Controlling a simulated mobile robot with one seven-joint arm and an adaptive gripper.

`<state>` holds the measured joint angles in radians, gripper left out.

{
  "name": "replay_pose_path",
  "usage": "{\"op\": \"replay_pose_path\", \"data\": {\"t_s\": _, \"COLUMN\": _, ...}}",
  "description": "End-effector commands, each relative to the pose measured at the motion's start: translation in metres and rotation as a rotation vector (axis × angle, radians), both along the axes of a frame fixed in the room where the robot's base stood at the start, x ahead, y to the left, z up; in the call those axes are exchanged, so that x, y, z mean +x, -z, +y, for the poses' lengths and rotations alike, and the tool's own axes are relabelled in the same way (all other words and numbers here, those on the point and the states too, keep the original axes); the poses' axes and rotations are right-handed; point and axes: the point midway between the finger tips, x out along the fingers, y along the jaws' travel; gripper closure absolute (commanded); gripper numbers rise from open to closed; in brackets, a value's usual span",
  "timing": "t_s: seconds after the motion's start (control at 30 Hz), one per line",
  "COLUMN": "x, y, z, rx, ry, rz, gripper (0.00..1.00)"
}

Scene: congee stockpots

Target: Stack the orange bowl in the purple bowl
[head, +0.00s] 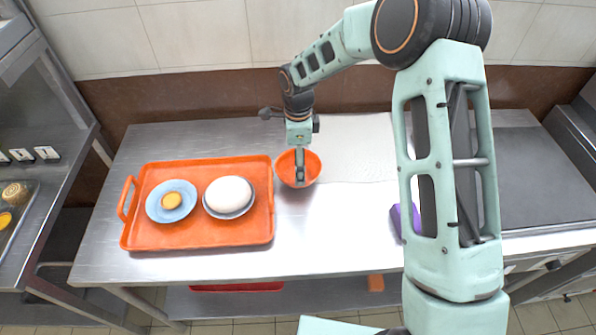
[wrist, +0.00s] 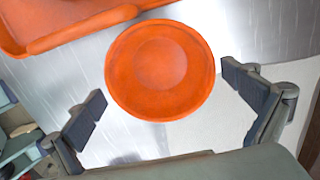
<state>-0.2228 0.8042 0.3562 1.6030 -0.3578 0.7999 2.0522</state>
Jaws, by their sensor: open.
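The orange bowl (head: 313,167) stands on the metal table, just right of the orange tray. In the wrist view the orange bowl (wrist: 160,70) is seen from above and is empty. My gripper (head: 299,180) is over the bowl in the head view. In the wrist view my gripper (wrist: 165,100) is open, with one finger to each side of the bowl's near part and nothing between them but the bowl below. A purple thing (head: 396,220), likely the purple bowl, shows at the table's right and is mostly hidden behind my arm.
The orange tray (head: 265,228) holds a blue plate (head: 185,208) with a yellow-orange item and a dish with a white rounded item (head: 229,193). A pale sheet (head: 350,140) lies at the back. The table's front middle is clear.

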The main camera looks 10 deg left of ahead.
Motion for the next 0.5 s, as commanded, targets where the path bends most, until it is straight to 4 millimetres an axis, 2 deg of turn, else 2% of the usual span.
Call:
{"op": "replay_pose_path", "data": {"t_s": 0.17, "x": 0.000, "y": 0.016, "z": 0.000, "rx": 0.001, "ry": 0.000, "rz": 0.001, "gripper": 0.00}}
{"op": "replay_pose_path", "data": {"t_s": 0.4, "x": 0.000, "y": 0.018, "z": 0.000, "rx": 0.000, "ry": 0.000, "rz": 0.000, "gripper": 0.00}}
{"op": "replay_pose_path", "data": {"t_s": 0.5, "x": 0.000, "y": 0.018, "z": 0.000, "rx": 0.000, "ry": 0.000, "rz": 0.000, "gripper": 0.10}}
